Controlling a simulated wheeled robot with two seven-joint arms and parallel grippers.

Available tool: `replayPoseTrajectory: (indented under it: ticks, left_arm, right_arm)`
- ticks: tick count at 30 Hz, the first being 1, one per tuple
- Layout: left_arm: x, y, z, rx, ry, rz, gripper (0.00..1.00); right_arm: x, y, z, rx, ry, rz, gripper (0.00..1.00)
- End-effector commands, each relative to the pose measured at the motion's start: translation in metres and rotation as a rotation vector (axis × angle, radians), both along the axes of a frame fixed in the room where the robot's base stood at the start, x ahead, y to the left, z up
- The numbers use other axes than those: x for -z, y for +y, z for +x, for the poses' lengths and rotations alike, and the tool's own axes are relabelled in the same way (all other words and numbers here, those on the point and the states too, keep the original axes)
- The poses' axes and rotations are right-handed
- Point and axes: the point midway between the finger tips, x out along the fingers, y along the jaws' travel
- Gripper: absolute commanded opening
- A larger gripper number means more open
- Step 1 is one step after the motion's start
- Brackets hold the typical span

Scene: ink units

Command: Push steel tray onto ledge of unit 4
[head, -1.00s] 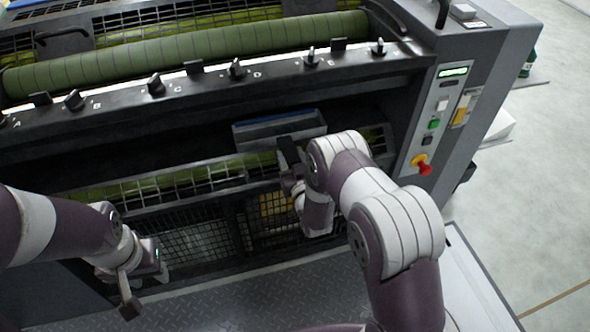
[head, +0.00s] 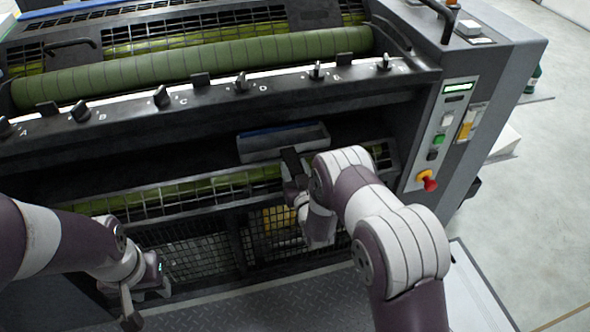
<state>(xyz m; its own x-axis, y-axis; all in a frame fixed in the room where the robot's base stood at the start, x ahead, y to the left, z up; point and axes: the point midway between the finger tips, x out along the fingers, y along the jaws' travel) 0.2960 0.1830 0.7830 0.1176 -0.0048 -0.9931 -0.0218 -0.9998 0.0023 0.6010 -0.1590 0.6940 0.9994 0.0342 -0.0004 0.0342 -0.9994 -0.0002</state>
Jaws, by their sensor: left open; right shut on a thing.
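The steel tray (head: 262,148) is a grey shallow box with a blue strip along its back. It sits in the dark recess of the ink unit (head: 130,176), below the lettered bar. My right gripper (head: 290,165) is at the tray's front right edge and is shut on the tray; its fingertips are partly hidden. Whether the tray rests fully on the ledge behind it, I cannot tell. My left gripper (head: 128,306) is open and empty, low at the left, over the tread plate and apart from the tray.
A green roller (head: 200,68) and a bar with several black levers run above the recess. A wire guard (head: 190,252) is below. A control panel (head: 440,135) with a red knob (head: 430,184) stands right of my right arm.

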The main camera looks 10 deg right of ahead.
Motion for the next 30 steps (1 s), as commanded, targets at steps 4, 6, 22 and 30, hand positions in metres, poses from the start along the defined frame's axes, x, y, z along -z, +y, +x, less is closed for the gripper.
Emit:
replayPoseTrajectory:
  ticks: [4, 6, 22, 30]
  left_arm:
    - [0.002, 0.000, 0.000, 0.000, 0.000, 0.000, 0.43]
    - [0.002, 0.000, 0.000, 0.000, 0.000, 0.000, 0.43]
    - [0.003, 0.000, 0.000, 0.000, 0.000, 0.000, 0.43]
    - [-0.003, 0.000, 0.000, 0.000, 0.000, 0.000, 0.43]
  right_arm:
    - [0.000, 0.000, 0.002, 0.000, -0.002, 0.000, 0.04]
    - [0.000, 0.000, 0.003, 0.000, -0.002, 0.000, 0.04]
    - [0.000, 0.000, 0.005, 0.000, -0.002, 0.000, 0.76]
    - [-0.001, -0.001, -0.024, 0.000, 0.004, 0.000, 0.76]
